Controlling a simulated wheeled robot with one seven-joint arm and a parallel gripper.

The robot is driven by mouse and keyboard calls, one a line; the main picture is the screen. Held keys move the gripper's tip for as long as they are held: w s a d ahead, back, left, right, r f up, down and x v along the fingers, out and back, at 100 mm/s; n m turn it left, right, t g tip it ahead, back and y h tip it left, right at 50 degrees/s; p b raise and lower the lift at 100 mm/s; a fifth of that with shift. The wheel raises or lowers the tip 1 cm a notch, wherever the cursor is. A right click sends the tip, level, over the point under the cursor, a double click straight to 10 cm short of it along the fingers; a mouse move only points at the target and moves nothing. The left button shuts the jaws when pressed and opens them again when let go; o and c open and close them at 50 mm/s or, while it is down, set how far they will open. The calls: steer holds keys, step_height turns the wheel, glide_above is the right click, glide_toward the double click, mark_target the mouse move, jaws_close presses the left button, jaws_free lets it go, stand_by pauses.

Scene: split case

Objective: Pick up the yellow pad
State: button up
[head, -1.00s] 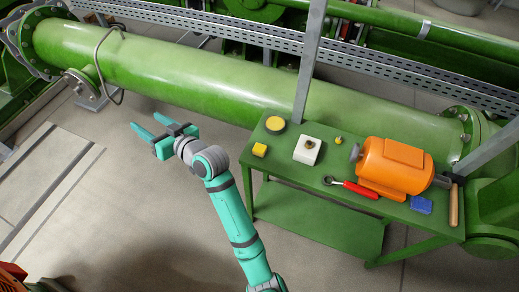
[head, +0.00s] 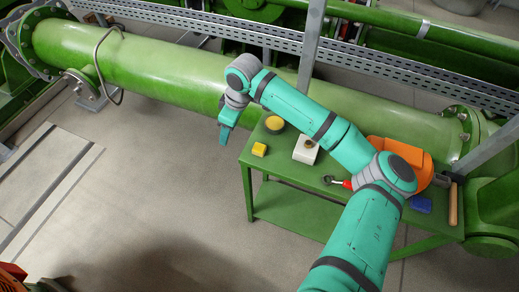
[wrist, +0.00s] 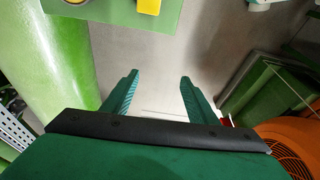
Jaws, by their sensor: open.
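A round flat yellow pad (head: 275,124) with a dark rim lies at the far left corner of the green table in the head view. A small yellow block (head: 260,149) lies nearer, by the table's left edge. A yellow block-like piece (wrist: 149,6) shows at the top of the wrist view, cut off by the frame. My gripper (head: 225,132) points down, left of the table and apart from both yellow things. In the wrist view its fingers (wrist: 158,78) are spread with only grey floor between them.
The green table (head: 285,171) also holds a white block (head: 305,150) with a knob, an orange motor (head: 427,165), a red-handled tool (head: 347,184), a blue pad (head: 421,204) and a wooden rod (head: 453,205). A large green pipe (head: 160,62) runs behind. Floor left of the table is clear.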

mark_target(259, 147)
steer(key=d+r+g+h, duration=0.1)
steer(key=d+h, duration=0.2)
steer(key=d, duration=0.7)
steer(key=f, duration=0.9)
steer(key=shift+w+a+f, duration=0.2)
steer(key=shift+f, duration=0.2)
steer(key=shift+s+d+f+m, duration=0.1)
steer(key=shift+f+m, duration=0.15)
steer(key=shift+m, duration=0.05)
steer(key=shift+c, duration=0.3)
steer(key=c, duration=1.1)
